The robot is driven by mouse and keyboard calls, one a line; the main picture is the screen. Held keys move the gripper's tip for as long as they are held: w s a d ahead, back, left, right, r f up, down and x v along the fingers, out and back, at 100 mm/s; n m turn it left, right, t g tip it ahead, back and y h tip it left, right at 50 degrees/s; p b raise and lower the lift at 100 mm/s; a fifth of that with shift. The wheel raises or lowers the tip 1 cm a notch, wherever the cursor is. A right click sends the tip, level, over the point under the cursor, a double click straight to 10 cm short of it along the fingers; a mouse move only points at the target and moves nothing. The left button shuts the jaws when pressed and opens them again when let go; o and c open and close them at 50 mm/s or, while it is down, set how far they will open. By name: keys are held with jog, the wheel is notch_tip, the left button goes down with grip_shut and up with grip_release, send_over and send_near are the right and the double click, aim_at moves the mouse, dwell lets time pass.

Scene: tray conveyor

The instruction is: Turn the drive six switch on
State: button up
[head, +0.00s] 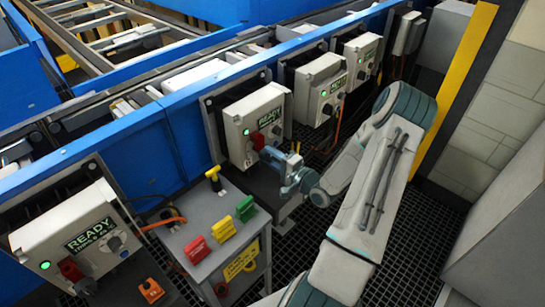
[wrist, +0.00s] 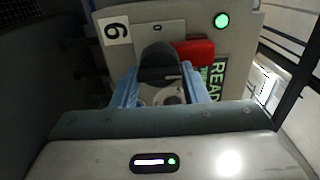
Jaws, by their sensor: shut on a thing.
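The drive six box is the light box marked 6 (wrist: 117,30) in the wrist view. Its black switch knob (wrist: 158,62) sits between the two blue fingers of my gripper (wrist: 160,85), which is shut on it. A small 0 mark shows on the plate above the knob; I cannot tell exactly which way the knob points. In the head view, my gripper (head: 280,157) reaches the lower right front of the middle box (head: 250,108). The knob is not clear there.
A red block (wrist: 194,52) sits right beside the knob, near a green READY sign (wrist: 217,78). A green lamp (wrist: 221,20) is lit. Other drive boxes stand left (head: 75,225) and right (head: 322,85). A grey cabinet (head: 205,215) with red, green and yellow tags stands below left.

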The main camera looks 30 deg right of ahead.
jog(key=shift+f, duration=0.1)
jog(key=o, duration=1)
jog(key=shift+c, duration=0.2)
jog(key=shift+s, duration=0.1)
jog(key=b+v, duration=0.1)
jog(key=v, duration=1.2)
jog(key=shift+s+b, duration=0.35)
jog(key=shift+d, duration=0.1)
